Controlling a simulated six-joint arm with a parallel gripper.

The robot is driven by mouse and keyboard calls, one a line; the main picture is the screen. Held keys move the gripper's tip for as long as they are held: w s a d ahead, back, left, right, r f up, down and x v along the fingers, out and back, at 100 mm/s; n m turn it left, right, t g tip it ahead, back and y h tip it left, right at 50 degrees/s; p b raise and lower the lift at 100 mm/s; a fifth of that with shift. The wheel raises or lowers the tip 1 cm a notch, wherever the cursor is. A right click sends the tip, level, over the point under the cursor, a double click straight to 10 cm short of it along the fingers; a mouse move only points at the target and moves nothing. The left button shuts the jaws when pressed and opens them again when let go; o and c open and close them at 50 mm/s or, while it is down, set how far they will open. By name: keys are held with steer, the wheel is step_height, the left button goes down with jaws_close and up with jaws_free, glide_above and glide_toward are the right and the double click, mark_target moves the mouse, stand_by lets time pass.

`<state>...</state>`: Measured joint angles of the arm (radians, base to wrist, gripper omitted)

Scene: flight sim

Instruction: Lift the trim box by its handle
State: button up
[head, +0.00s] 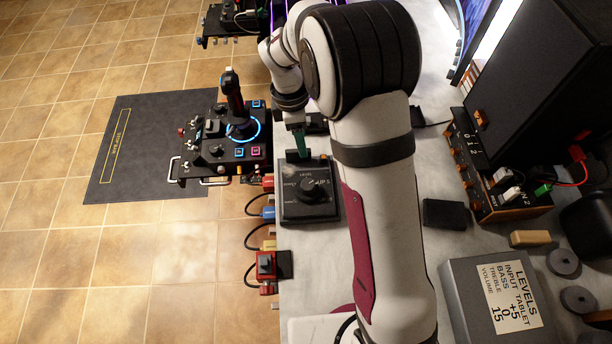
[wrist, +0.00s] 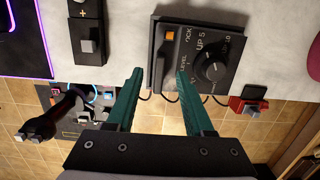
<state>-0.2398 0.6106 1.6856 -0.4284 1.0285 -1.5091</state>
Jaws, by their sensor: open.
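The trim box (head: 309,208) is a flat black box with a large round knob and white lettering. It lies on the pale worktop near its left edge. A dark upright piece (head: 293,156) at its far end looks like the handle, partly hidden by my gripper. My gripper (head: 298,140) is open above that end, with teal fingers. In the wrist view the trim box (wrist: 231,74) shows its knob and an orange button. There my gripper (wrist: 160,73) straddles the box's left edge in the picture, with nothing visibly held. Whether the fingers touch the handle cannot be told.
A joystick panel (head: 222,150) stands left of the worktop (head: 290,270). Small coloured switch boxes, including a red one (head: 265,264), hang along the edge. A grey levels box (head: 470,290) and a black block (head: 445,214) lie to the right, beyond my arm.

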steer(key=f, duration=0.5)
steer(key=shift+d+f, duration=0.3)
steer(key=shift+d, duration=0.05)
jaws_close()
stand_by(0.9)
